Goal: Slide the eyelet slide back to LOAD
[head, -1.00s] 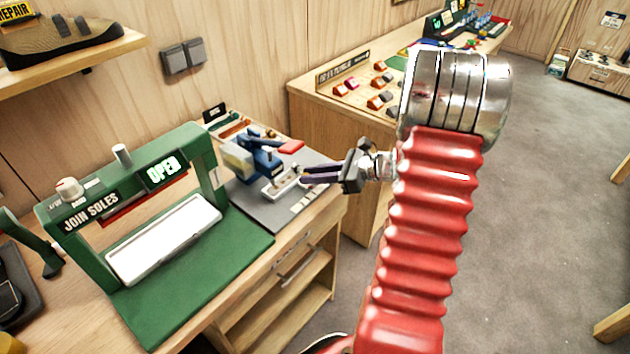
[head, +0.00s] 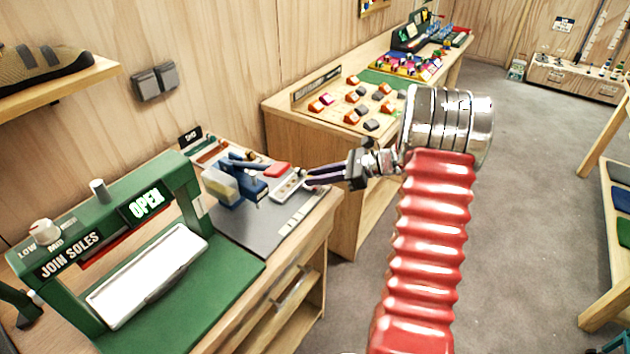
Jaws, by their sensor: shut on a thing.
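The eyelet slide (head: 287,188) is a small pale tray at the front of the blue eyelet press (head: 238,182), on a grey mat at the bench's right end. My gripper (head: 310,181) reaches in from the right with its dark fingers at the slide's right end. The fingers are shut on a small part there that they mostly hide; it appears to belong to the slide. The LOAD marking cannot be read in this view.
A green sole press (head: 160,205) with an OPEN display and white tray stands to the left. Behind the gripper, a second bench (head: 300,112) carries several orange and grey pieces. Grey floor (head: 530,150) lies free on the right.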

